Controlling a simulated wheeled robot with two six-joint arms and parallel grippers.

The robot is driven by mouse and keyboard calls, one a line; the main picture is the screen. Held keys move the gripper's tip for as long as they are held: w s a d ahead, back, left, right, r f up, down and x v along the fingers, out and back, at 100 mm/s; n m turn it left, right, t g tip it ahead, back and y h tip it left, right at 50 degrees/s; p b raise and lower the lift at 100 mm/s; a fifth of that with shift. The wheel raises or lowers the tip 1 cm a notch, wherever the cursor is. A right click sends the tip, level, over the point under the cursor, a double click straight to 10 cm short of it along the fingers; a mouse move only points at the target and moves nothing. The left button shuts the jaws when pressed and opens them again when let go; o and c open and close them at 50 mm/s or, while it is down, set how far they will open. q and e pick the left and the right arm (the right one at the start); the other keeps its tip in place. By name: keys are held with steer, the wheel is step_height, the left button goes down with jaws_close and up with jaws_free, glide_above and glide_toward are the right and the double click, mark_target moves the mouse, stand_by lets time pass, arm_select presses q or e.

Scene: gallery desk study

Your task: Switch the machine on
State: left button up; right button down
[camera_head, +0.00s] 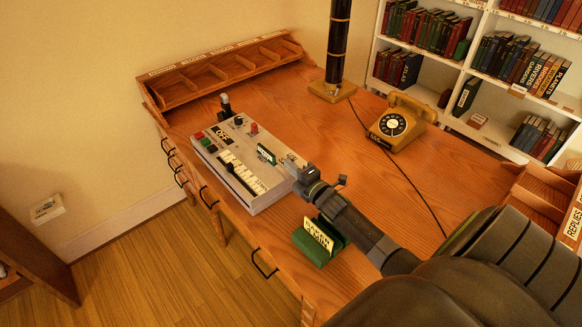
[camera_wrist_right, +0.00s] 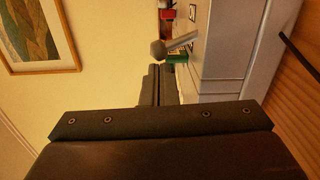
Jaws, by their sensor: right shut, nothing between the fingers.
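The machine (camera_head: 272,182) is a pale grey box at the desk's left front edge. A black OFF plate (camera_head: 222,141) shows on its top, with red and green buttons, a red knob (camera_head: 254,128) and a small green sign (camera_head: 266,153). My right gripper (camera_head: 296,168) is shut and empty at the machine's right end, close to its top; I cannot tell whether it touches. In the right wrist view, the shut fingers (camera_wrist_right: 154,84) point towards a grey lever with a round end (camera_wrist_right: 158,50), beside the machine's pale side (camera_wrist_right: 232,45). My left gripper is out of view.
A green card holder (camera_head: 311,248) stands just in front of my right arm. A yellow telephone (camera_head: 393,124) with a trailing cord, a black column (camera_head: 339,45) and a wooden sorting rack (camera_head: 215,72) stand farther back. The desk's middle is mostly clear.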

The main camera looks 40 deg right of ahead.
steer(key=d+m+p, duration=0.1)
steer(key=m, duration=0.1)
steer(key=d+r+m+p, duration=0.1)
steer(key=m, duration=0.1)
steer(key=d+m+p, duration=0.1)
steer(key=m, duration=0.1)
steer(key=shift+w+r+m, duration=0.1)
steer(key=shift+r+m, duration=0.15)
steer(key=shift+m, duration=0.05)
